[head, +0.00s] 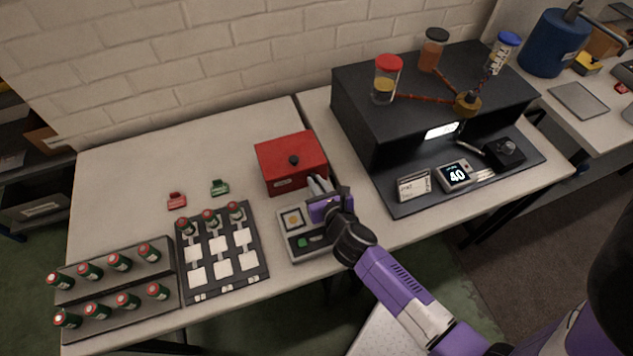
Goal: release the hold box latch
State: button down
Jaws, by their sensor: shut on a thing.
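A red box (290,163), which I take as the hold box, stands at the back of the left table near the seam. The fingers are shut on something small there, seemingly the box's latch. The latch itself is hidden by the fingers, so I cannot tell its position. The box looks closed.
A grey device (296,247) with a yellow-marked square and a green part sits just below my gripper. A dark tray (255,270) with white squares and a rack (125,312) of green cylinders are left. A black bench unit (362,128) with jars stands right.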

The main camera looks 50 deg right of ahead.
jog(key=c, duration=1.5)
grip_release()
jog(key=shift+b+v, duration=0.4)
jog(key=shift+v, duration=3.5)
